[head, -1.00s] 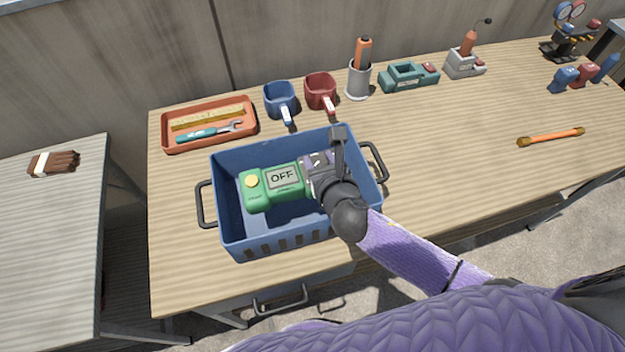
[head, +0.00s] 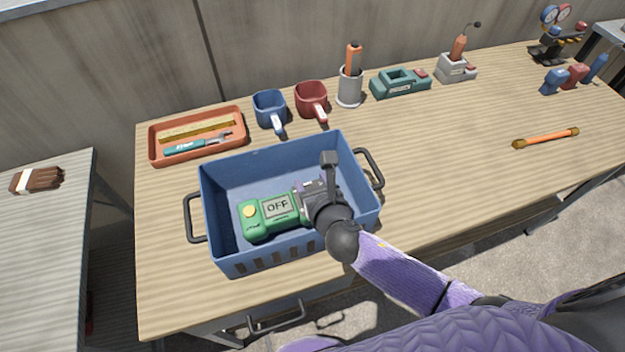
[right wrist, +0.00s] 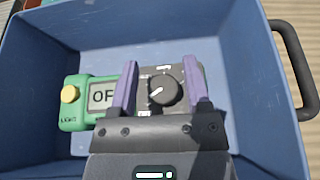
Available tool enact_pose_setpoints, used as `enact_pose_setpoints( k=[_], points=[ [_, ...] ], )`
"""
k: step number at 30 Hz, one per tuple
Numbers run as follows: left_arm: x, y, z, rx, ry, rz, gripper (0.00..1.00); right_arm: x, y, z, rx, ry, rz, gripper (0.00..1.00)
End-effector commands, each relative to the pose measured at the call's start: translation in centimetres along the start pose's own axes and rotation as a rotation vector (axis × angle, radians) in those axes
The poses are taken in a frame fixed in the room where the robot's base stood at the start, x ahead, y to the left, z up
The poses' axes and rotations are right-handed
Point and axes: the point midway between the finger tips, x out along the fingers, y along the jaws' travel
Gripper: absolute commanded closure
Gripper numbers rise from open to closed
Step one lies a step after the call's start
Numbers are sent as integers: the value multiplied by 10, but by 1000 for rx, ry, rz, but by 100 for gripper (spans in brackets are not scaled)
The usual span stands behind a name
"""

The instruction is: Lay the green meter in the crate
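The green meter (head: 263,220) lies face up inside the blue crate (head: 210,245), low against the floor, slightly tilted in the picture. Its screen reads OFF. It also shows in the right wrist view (right wrist: 72,118), with a yellow button and a dark dial (right wrist: 166,89). My right gripper (head: 312,196) reaches down into the crate over the dial end of the meter. In the right wrist view its two purple fingers (right wrist: 160,88) stand either side of the dial, with gaps showing, so it looks open. My left gripper is out of view.
Behind the crate are an orange tray (head: 155,150) with tools, a blue mug (head: 270,108), a red mug (head: 312,100) and a grey cup (head: 350,88). An orange rod (head: 546,138) lies at right.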

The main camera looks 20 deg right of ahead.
Motion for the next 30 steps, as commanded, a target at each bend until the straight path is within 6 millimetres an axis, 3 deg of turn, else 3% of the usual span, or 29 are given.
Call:
enact_pose_setpoints(
  k=[1,3,11,15,24,30],
  points=[
    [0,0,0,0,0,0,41,0,0,0,0,0,0,26],
    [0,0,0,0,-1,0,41,0,0,0,0,0,0,16],
    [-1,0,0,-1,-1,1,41,0,0,1,0,-1,0,16],
    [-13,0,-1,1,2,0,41,-8,0,17,1,-2,1,16],
    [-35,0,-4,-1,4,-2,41,-82,0,14,-1,2,2,16],
    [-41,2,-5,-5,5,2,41,-118,0,12,0,0,1,16]
  ],
)
